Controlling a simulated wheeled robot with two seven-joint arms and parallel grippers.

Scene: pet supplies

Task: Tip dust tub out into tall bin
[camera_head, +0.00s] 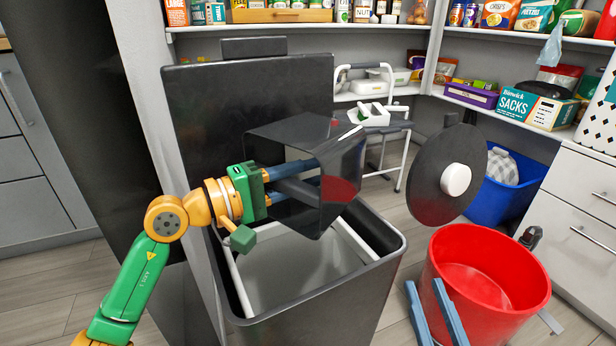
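The dust tub (285,135), a dark, glossy, see-through box, hangs tilted in the air above the tall bin (345,305). My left gripper (318,178) is shut on it, with its blue-grey fingers at the tub's side. I cannot tell whether anything is left inside the tub. The tall bin is black and open-topped, with a pale liner or frame inside and its dark lid (215,110) raised behind. My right gripper (426,284) is at the bottom, to the right of the bin. Its two fingers are apart with nothing between them.
A red bucket (540,290) stands on the floor right of the bin, close to my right gripper. A black disc with a white knob (456,179) is above it. A white step stool (400,150), stocked shelves (400,30) and white drawers (580,195) are behind.

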